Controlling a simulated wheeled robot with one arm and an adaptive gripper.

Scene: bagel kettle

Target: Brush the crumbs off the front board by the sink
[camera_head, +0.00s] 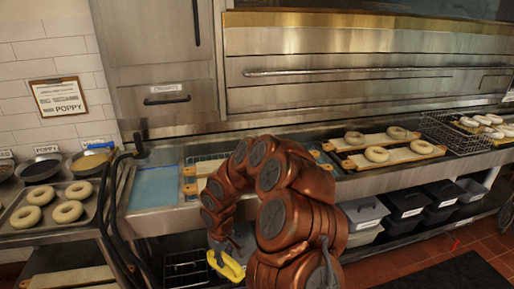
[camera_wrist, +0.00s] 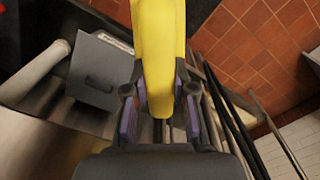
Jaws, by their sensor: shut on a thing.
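My gripper (camera_wrist: 160,112) is shut on a yellow tool (camera_wrist: 158,45), with a pad on each side of it. The tool also shows in the head view (camera_head: 226,266), low in front of the counter and apart from the boards. Its far end is out of the wrist view, and I cannot make out bristles. The sink (camera_head: 155,187) holds blue water at the left of the counter. Pale boards (camera_head: 207,167) with orange-brown ends lie beside it, partly hidden behind my arm. Two further boards (camera_head: 345,161) to the right carry bagels. I cannot make out crumbs.
A tray (camera_head: 22,222) of bagels and dark pans (camera_head: 40,168) stand at the left. Black hoses (camera_head: 104,215) hang in front of the counter. Grey and black bins (camera_head: 362,212) sit under it at the right. A wire basket (camera_head: 445,128) stands at the back right.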

